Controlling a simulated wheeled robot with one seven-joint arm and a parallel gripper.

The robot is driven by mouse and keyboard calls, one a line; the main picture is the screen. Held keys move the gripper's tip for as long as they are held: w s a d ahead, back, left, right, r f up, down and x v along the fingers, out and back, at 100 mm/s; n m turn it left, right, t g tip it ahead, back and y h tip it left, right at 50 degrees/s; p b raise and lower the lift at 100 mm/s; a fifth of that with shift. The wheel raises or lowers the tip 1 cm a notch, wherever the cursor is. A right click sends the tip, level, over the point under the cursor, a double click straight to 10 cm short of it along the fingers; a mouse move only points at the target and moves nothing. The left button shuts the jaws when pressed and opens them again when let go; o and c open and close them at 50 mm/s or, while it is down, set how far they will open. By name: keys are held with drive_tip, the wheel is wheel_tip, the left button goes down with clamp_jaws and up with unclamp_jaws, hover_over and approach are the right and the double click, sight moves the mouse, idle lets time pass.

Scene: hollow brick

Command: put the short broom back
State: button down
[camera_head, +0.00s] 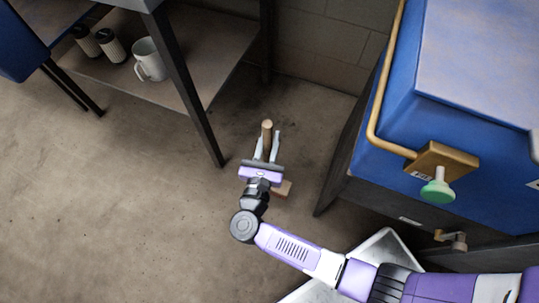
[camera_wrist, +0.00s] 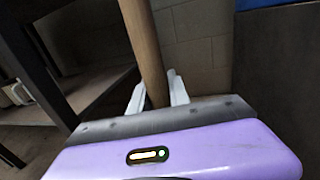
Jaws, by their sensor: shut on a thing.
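The short broom (camera_head: 267,128) has a light wooden handle standing roughly upright, and the handle also shows in the wrist view (camera_wrist: 144,40). My gripper (camera_head: 267,143) is shut on the handle, with one pale finger on each side of it; the fingers also show in the wrist view (camera_wrist: 157,92). A brownish block low behind my gripper (camera_head: 284,190) looks like part of the broom's head. The rest of its lower part is hidden by my gripper, so I cannot tell whether it touches the floor.
A dark-legged table with a low shelf (camera_head: 215,52) stands at the left, holding a white mug (camera_head: 149,60) and two dark canisters (camera_head: 97,43). A blue cabinet (camera_head: 390,130) with a brass rail and green knob (camera_head: 437,192) stands at the right. Concrete floor (camera_head: 100,200) is clear at lower left.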

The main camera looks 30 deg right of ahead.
wheel_tip(320, 180, down, 8)
drive_tip(key=b, duration=0.3)
drive_tip(key=shift+f, duration=0.2)
drive_tip(key=shift+f+b, duration=0.2)
drive_tip(key=shift+b, duration=0.2)
drive_tip(key=c, duration=1.2)
unclamp_jaws()
drive_tip(key=shift+c, duration=0.2)
drive_tip(key=p+v, duration=0.1)
drive_tip(key=v, duration=1.1)
drive_tip(key=shift+r+p, duration=0.2)
drive_tip(key=shift+p, duration=0.15)
